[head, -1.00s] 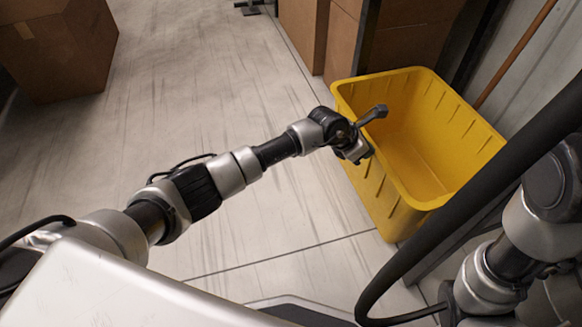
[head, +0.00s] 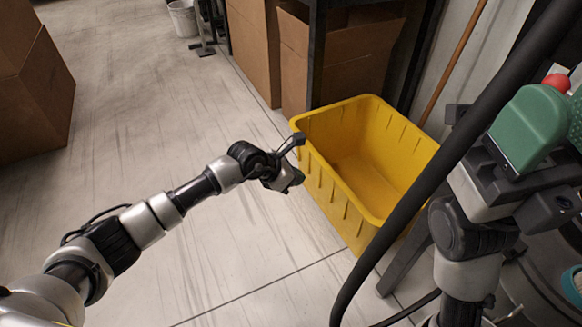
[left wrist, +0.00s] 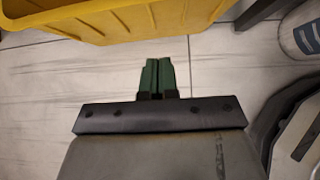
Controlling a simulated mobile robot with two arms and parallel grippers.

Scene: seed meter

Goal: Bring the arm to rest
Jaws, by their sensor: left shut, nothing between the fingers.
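My left arm reaches in from the left in the head view. Its gripper (head: 292,167) hangs in front of the left wall of the yellow bin and holds nothing. In the left wrist view its two green-tipped fingers (left wrist: 156,76) lie together, shut, with bare floor beyond them. My right gripper (head: 510,185) is at the right edge of the head view, up against a green part with a red knob (head: 530,125). Its fingertips are partly hidden, so its grip on that part is unclear.
The empty yellow bin (head: 322,186) stands on the floor right of my left gripper; it also shows in the left wrist view (left wrist: 110,24). Cardboard boxes (head: 345,75) stand behind it. More boxes (head: 35,95) stand at far left. The floor between is clear.

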